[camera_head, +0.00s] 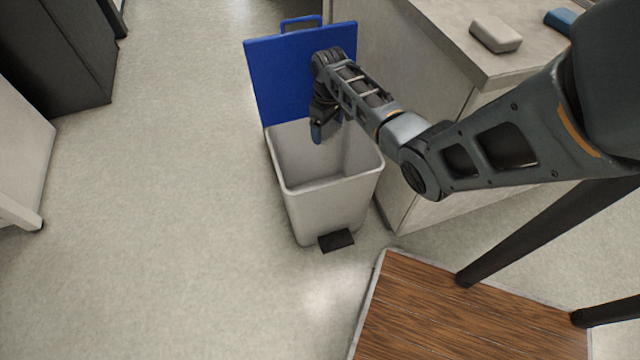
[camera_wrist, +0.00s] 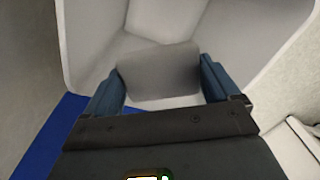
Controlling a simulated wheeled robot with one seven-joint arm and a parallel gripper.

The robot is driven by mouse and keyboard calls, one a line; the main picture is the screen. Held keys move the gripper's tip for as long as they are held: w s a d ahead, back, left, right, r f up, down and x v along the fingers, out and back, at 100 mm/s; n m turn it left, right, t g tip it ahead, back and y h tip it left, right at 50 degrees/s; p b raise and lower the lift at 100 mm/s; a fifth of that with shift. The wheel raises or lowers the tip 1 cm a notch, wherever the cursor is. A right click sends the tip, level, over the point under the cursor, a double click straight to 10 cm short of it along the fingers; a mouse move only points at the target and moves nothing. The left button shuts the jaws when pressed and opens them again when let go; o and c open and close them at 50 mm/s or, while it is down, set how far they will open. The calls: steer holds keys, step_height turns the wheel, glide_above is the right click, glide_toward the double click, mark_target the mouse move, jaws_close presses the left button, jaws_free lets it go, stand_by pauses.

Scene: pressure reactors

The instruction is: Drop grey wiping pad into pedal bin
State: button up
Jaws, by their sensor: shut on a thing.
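The pedal bin (camera_head: 335,205) is light grey, with its blue lid (camera_head: 280,80) standing open at the back and a black pedal (camera_head: 336,240) at the front. My gripper (camera_head: 322,132) points down over the bin's opening. In the wrist view my gripper (camera_wrist: 160,85) is shut on the grey wiping pad (camera_wrist: 160,72), held between its two blue fingers. The bin's pale inside walls (camera_wrist: 95,40) surround the pad in that view. The pad itself is hidden in the head view. I cannot tell how far above the bin's floor it is.
A counter (camera_head: 440,50) stands right of the bin; a light grey block (camera_head: 496,34) and a blue item (camera_head: 562,20) lie on top. A wood-topped surface (camera_head: 470,310) is at the front right. Floor (camera_head: 160,200) left of the bin is clear.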

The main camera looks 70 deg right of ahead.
steer(key=shift+f+b, duration=1.6)
steer(key=shift+f, duration=0.3)
steer(key=o, duration=0.7)
steer(key=shift+o, duration=0.2)
steer(key=shift+r, duration=0.1)
step_height(320, 180, up, 8)
steer(key=shift+f+p, duration=0.15)
steer(key=shift+p, duration=1.05)
